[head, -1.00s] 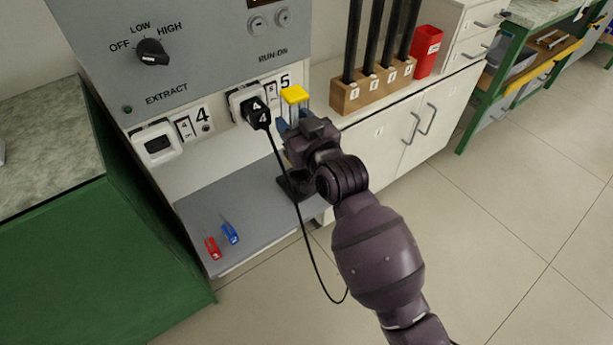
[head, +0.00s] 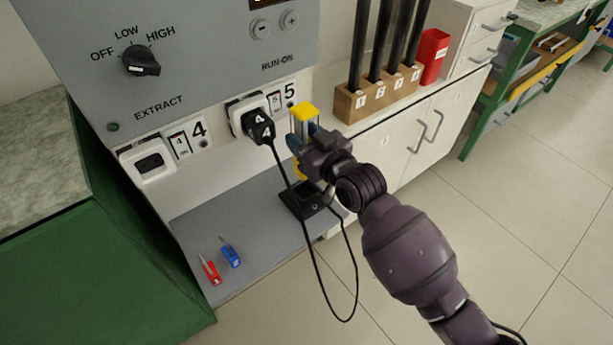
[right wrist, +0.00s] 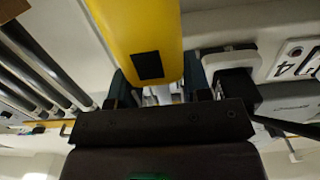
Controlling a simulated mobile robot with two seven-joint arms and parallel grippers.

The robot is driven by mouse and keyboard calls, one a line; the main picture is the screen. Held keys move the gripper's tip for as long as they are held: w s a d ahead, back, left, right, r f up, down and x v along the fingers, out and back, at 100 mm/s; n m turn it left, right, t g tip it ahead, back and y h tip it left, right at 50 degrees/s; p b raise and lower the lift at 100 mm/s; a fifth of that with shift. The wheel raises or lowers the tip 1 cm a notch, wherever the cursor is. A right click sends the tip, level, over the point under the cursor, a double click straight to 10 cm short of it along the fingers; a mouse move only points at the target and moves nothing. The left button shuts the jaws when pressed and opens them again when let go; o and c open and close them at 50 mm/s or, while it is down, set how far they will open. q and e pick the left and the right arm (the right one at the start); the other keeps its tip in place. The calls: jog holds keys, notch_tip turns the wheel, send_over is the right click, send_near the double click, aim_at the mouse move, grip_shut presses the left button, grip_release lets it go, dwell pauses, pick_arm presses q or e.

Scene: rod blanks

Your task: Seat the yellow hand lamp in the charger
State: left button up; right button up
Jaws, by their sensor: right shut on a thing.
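The yellow hand lamp (head: 304,111) is upright, with a yellow cap above a clear section. Its lower yellow part shows below the fingers. My right gripper (head: 303,143) is shut around its middle. In the right wrist view the lamp's yellow body (right wrist: 135,35), with a black patch, runs up from between the dark fingers of the gripper (right wrist: 160,88). The black charger (head: 312,205) stands on the grey shelf, directly below the lamp. I cannot tell whether the lamp's lower end touches it. My left gripper is not in view.
Red (head: 210,270) and blue (head: 230,252) small items lie on the shelf (head: 255,225). A wooden rod rack (head: 378,97) stands to the right.

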notch_tip(320, 180, down, 4)
jog(key=shift+r+b, duration=0.15)
jog(key=shift+b, duration=0.35)
jog(key=shift+f, duration=0.35)
notch_tip(320, 180, down, 4)
jog(key=shift+s+r+b, duration=0.1)
jog(key=shift+b, duration=0.8)
jog(key=shift+f, duration=0.4)
jog(key=shift+r, duration=0.25)
jog(key=shift+f, duration=0.15)
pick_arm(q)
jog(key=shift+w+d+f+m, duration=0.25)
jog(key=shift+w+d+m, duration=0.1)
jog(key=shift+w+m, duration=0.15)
pick_arm(e)
jog(key=o, duration=1.1)
